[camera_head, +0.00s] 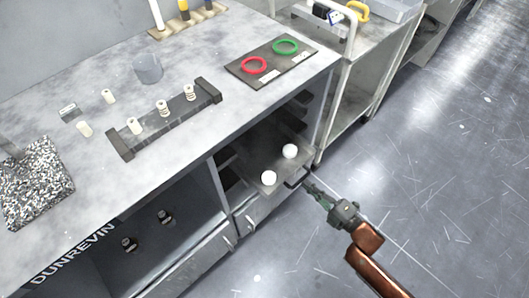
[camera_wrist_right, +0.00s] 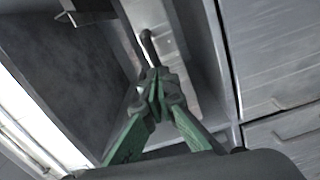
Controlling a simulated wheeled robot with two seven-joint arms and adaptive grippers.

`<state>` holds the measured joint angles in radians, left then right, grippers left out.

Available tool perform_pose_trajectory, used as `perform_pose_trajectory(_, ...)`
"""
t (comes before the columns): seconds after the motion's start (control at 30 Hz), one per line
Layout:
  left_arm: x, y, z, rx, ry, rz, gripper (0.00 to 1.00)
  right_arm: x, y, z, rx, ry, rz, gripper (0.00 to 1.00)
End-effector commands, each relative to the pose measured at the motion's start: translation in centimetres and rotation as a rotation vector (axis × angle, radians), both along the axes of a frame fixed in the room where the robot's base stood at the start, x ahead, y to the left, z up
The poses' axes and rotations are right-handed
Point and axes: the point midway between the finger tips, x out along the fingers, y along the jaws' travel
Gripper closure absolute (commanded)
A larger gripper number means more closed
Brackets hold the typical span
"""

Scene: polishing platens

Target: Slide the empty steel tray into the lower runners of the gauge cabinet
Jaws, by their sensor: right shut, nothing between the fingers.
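A grey steel tray (camera_head: 262,160) sticks partway out of an opening in the gauge cabinet (camera_head: 222,190) under the worktop. Two white balls (camera_head: 290,151) appear to rest on it, so it does not look empty. A dark handle (camera_head: 296,178) is at its front edge. My right gripper (camera_head: 308,186) is shut and empty, with its tips close to this handle. In the right wrist view, the closed green fingers (camera_wrist_right: 154,82) lie just below a thin dark bar (camera_wrist_right: 148,47); I cannot tell whether they touch. The runners are mostly hidden. My left gripper is not in view.
A black rack (camera_head: 165,120) with white pegs, a mat with red and green rings (camera_head: 271,61), a clear cup (camera_head: 147,68) and a speckled slab (camera_head: 35,185) are on the worktop. A metal cart (camera_head: 348,100) stands beside the cabinet. The floor (camera_head: 440,170) at right is clear.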

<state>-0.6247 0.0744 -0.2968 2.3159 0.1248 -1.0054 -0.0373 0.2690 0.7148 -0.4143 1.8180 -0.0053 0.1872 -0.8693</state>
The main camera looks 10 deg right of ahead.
Motion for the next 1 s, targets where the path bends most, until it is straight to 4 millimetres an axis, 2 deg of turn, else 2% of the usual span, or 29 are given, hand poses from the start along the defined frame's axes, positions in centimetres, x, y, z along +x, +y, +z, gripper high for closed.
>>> perform_pose_trajectory(1.0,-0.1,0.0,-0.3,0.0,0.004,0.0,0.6,2.3,1.9,0.0,0.0,0.0,0.0,1.0)
